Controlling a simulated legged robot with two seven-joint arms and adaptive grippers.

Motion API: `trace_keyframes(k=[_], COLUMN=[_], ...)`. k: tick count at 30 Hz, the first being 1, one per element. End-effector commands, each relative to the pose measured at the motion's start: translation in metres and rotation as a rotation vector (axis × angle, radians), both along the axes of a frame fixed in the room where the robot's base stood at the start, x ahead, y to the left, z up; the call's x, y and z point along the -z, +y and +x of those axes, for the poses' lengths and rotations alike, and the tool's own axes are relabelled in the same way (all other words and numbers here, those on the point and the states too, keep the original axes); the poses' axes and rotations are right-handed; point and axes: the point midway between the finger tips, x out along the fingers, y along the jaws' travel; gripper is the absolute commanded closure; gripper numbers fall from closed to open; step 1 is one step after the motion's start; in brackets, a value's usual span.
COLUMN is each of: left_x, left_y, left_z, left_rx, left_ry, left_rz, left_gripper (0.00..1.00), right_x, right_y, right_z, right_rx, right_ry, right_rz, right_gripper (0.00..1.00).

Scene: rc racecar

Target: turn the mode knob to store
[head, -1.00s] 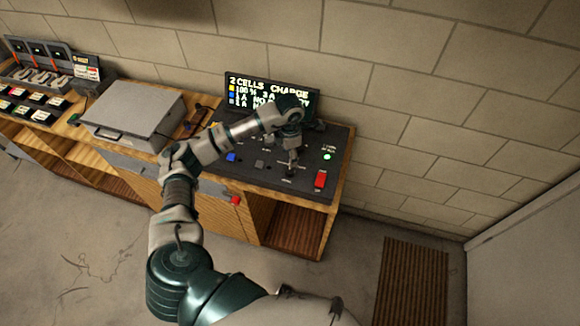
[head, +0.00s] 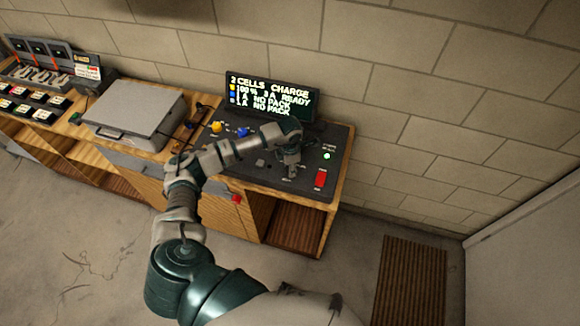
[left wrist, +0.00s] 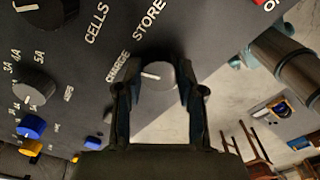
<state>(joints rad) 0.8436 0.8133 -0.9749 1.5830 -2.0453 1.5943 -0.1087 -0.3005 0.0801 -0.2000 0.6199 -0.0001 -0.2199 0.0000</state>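The mode knob (left wrist: 157,74) is a dark round knob with a short white mark, between the CHARGE and STORE labels in the left wrist view. The white mark lies nearly level in that view, on the left part of the knob's face, on the CHARGE side. My left gripper (left wrist: 158,98) has its two fingers apart, one on each side of the knob; I cannot tell whether they touch it. In the head view the left gripper (head: 289,174) points down at the black panel (head: 309,187) and hides the knob. My right gripper is not in view.
The display (head: 272,96) stands behind the panel and reads 2 CELLS CHARGE. A red switch (head: 320,178), a green light (head: 326,156), and yellow (head: 216,126) and blue (head: 243,132) controls sit around the arm. A grey case (head: 133,108) stands left.

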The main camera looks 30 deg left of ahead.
Motion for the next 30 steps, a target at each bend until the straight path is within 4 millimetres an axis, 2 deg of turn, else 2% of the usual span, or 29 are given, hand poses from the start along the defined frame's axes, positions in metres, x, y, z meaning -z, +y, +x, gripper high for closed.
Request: trace_keyframes(k=[1,2,14,30], left_x=[0.000,0.000,0.002,0.002], left_y=[0.001,0.001,0.002,0.002], left_z=[0.000,0.000,0.001,0.002], left_rx=[-0.001,-0.001,0.073,0.478], left_ry=[-0.001,-0.001,-0.003,-0.005], left_rz=[0.001,0.001,0.002,0.004], left_gripper=[0.92,0.97,0.97,0.97], right_x=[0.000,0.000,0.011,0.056], right_y=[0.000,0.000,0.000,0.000], right_z=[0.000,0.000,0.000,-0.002], right_rx=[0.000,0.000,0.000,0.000], right_ry=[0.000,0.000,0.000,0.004], right_rz=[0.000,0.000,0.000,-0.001], right_gripper=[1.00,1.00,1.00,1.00])
